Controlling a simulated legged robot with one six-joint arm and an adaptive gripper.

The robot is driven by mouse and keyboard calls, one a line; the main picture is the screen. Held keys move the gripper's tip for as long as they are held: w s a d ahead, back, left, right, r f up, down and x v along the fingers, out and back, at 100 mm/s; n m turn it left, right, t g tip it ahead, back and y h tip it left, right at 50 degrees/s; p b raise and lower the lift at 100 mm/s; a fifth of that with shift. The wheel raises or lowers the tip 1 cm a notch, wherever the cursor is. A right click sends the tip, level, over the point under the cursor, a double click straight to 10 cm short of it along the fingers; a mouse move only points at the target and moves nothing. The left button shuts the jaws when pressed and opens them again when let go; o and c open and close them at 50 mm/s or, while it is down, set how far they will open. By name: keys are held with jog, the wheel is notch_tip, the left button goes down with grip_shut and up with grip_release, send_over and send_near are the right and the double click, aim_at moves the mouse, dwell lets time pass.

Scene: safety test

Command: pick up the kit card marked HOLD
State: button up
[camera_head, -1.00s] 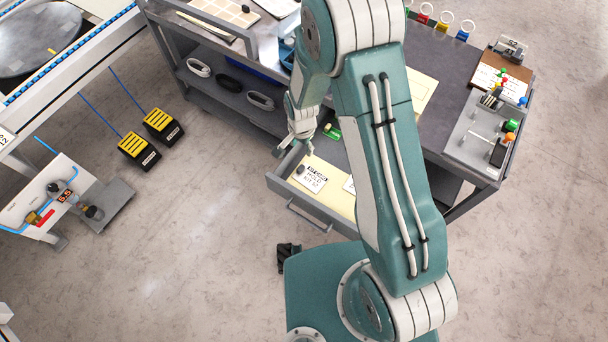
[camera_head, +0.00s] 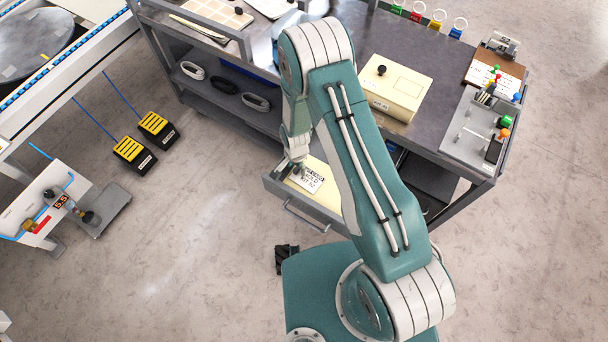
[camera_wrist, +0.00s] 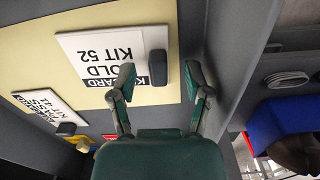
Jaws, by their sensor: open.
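The white kit card marked HOLD, KIT 52 (camera_head: 313,183) lies in the open drawer (camera_head: 290,207) of the cart. In the wrist view the card (camera_wrist: 98,52) appears upside down, with a dark grip block (camera_wrist: 160,68) at its right end. My gripper (camera_wrist: 162,76) is open, its two fingers on either side of the block, which shows between them. The left finger covers part of the card's print. I cannot tell whether the fingers touch anything. In the head view my gripper (camera_head: 297,168) is over the card's upper left end.
A second card, KIT 41 (camera_wrist: 42,108), with its own dark block (camera_wrist: 66,129), lies to the left in the wrist view. The drawer's grey wall (camera_wrist: 222,60) runs close by my right finger. A cream box (camera_head: 398,88) stands on the cart top.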

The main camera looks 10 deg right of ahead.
jog(key=shift+f, duration=0.45)
grip_shut()
jog(key=shift+s, duration=0.1)
